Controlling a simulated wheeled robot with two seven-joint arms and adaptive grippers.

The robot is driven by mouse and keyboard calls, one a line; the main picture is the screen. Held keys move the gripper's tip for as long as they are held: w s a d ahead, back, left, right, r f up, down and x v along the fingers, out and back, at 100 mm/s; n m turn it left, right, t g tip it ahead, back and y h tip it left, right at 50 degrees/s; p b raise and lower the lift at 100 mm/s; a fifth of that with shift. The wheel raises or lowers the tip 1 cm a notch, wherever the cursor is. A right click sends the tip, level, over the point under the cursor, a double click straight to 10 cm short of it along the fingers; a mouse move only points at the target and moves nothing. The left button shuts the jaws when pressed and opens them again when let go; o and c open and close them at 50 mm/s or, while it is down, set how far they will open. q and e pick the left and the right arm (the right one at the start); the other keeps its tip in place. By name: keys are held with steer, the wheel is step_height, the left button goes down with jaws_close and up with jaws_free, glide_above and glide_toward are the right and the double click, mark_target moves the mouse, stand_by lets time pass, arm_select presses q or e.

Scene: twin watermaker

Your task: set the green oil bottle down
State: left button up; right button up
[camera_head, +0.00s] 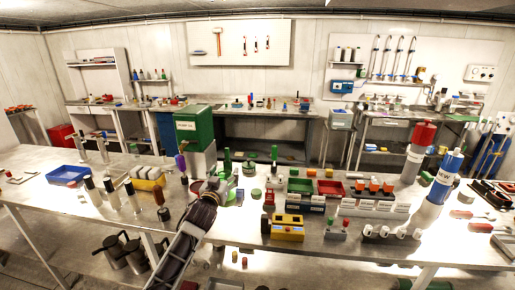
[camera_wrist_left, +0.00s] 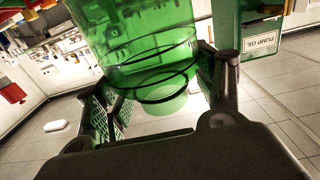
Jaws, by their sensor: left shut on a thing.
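The green oil bottle (camera_wrist_left: 150,45) is a see-through green cylinder with dark rings and a paler round end. It fills the upper middle of the left wrist view, between the two fingers of my left gripper (camera_wrist_left: 165,92), which is shut on it. In the head view my left gripper (camera_head: 214,184) is over the middle of the long front table (camera_head: 110,160), with a green upright shape (camera_head: 227,162) at its tip that looks like the bottle. I cannot tell whether the bottle touches the tabletop. My right gripper is not in view.
The green PUMP OIL box (camera_head: 194,126) stands just behind my left gripper and also shows in the wrist view (camera_wrist_left: 262,38). A blue tray (camera_head: 68,174) lies at the left. A yellow box (camera_head: 288,228) and a red tray (camera_head: 331,188) stand right of the gripper.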

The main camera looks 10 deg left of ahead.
arm_select(q)
steer(key=shift+s+d+r, duration=0.85)
steer(key=shift+s+r, duration=2.65)
steer(key=shift+r, duration=1.6)
steer(key=s+f, duration=0.4)
steer(key=f, duration=0.4)
steer(key=s+a+f, duration=0.1)
steer(key=s+f, duration=0.3)
steer(key=f, duration=0.5)
steer(key=s+a+f+y, duration=0.1)
steer(key=s+f, duration=0.3)
steer(key=f, duration=0.4)
steer(key=shift+a+f+n, duration=0.25)
steer(key=shift+f+n, duration=0.05)
steer(key=shift+f, duration=0.1)
steer(key=shift+s+f, duration=0.1)
steer(key=shift+s, duration=0.05)
